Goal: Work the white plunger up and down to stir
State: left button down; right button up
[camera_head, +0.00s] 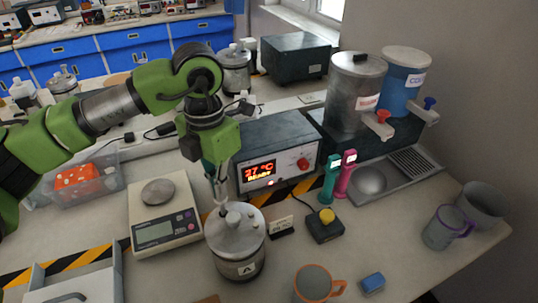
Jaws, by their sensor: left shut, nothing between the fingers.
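A metal vessel (237,254) with a round lid and a label "A" stands at the front middle of the bench. A slim white plunger (222,205) rises from the left side of its lid. My left gripper (217,180) points down from above, directly over the plunger. Its fingers are shut and look empty. The fingertips are close to the plunger's top, and I cannot tell whether they touch it. How far the plunger reaches inside the vessel is hidden. My right gripper is not in view.
A scale (165,228) stands left of the vessel and a heater box (277,150) with a red display behind it. A yellow button box (325,226) and an orange-rimmed mug (315,283) are to the right. Two drink dispensers (354,95) stand at the back right.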

pick_arm(q)
jog(key=shift+f, duration=0.1)
jog(key=shift+f+b, duration=1.9)
jog(key=shift+r, duration=0.15)
jog(key=shift+r+p, duration=0.9)
jog(key=shift+r, duration=1.05)
notch_tip(320, 180, up, 5)
jog(key=p, duration=0.2)
jog(key=shift+p, duration=0.35)
